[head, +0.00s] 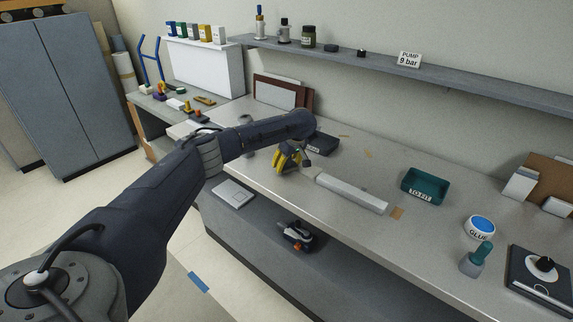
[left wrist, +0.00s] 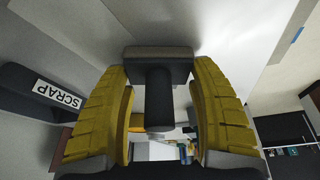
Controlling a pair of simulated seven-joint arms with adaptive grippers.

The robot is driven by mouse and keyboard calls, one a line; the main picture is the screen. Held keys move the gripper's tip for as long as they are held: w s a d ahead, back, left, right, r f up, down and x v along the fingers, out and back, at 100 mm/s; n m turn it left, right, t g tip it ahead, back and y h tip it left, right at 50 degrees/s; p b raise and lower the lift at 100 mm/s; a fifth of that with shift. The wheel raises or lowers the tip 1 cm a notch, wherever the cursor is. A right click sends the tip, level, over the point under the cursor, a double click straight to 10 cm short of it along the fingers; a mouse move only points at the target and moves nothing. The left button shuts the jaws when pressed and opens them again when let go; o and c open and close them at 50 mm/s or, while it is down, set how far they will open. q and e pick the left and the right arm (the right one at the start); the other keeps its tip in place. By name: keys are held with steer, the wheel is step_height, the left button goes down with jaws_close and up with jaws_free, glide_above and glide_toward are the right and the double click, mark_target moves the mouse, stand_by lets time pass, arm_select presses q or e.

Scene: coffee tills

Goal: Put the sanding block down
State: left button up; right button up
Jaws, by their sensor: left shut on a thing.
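My left gripper (head: 290,157), with yellow ribbed fingers, hangs over the workbench (head: 345,225) near its front edge, left of the long pale grey bar. In the left wrist view the fingertips (left wrist: 160,70) are shut on the sanding block (left wrist: 158,53), a dark grey flat block with a thick dark handle (left wrist: 159,98) lying between the fingers. In the head view the block is mostly hidden by the gripper. I cannot tell whether it touches the bench. My right gripper is not in view.
The dark SCRAP tray (head: 323,144) is just behind the gripper; it also shows in the left wrist view (left wrist: 50,92). A pale bar (head: 350,193) lies right of it, then a teal TO FIT tray (head: 424,186) and a GLUE pot (head: 480,227). A shelf (head: 440,84) runs along the wall.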

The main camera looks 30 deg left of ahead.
arm_select(q)
steer(key=shift+f, duration=0.15)
steer(key=shift+f, duration=0.15)
steer(key=o, duration=1.1)
steer(key=v, duration=1.2)
